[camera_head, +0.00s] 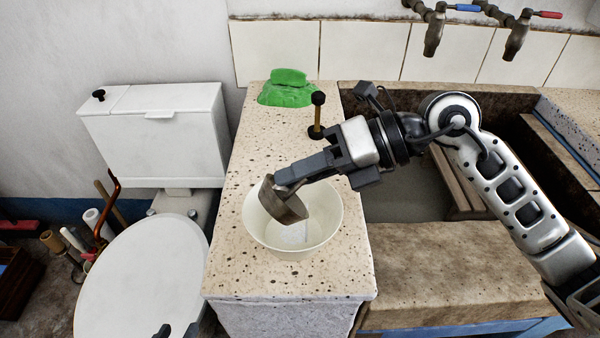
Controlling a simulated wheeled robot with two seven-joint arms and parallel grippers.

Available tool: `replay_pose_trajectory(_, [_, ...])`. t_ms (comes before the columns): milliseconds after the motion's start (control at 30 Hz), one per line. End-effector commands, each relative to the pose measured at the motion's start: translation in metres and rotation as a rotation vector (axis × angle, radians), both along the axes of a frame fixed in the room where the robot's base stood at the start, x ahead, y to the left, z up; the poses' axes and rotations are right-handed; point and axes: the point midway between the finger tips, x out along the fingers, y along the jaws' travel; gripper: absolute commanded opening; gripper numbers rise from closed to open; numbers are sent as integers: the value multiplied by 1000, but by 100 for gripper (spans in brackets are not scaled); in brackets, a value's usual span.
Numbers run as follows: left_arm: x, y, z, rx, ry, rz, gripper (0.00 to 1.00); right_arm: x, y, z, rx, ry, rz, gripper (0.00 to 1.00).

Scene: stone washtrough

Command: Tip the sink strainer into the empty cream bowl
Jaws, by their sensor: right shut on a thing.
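My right gripper (280,180) is shut on the sink strainer (285,205), a small brownish metal cup. The strainer is tilted steeply above the cream bowl (325,235), over its back left part. The bowl stands upright on the speckled stone counter (235,275). A pale grey patch shows at the bottom of the bowl; I cannot tell whether it is something lying there. The inside of the strainer is mostly hidden. My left gripper (180,328) shows only as dark fingertips at the bottom edge, apart, with nothing visible between them, in front of the toilet lid.
A green object (288,92) lies at the counter's back, with a black-and-brass upright piece (317,115) nearby. The stone trough (440,240) lies right, below two taps (434,35). A white toilet (140,275) stands left. The counter's front is clear.

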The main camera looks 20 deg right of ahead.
Motion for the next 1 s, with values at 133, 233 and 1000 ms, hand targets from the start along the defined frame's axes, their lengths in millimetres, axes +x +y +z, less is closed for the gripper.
replay_pose_trajectory(133, [3,-2,-14,-17,-12,1,36,2,-7,-8,91,19,-3,0])
replay_pose_trajectory(233, [5,-2,-9,-17,-33,1,36,2,-10,-6,134,26,-2,0])
replay_pose_trajectory(1000, [0,-3,-8,-15,-26,-2,36,2,-11,-1,149,29,-1,0])
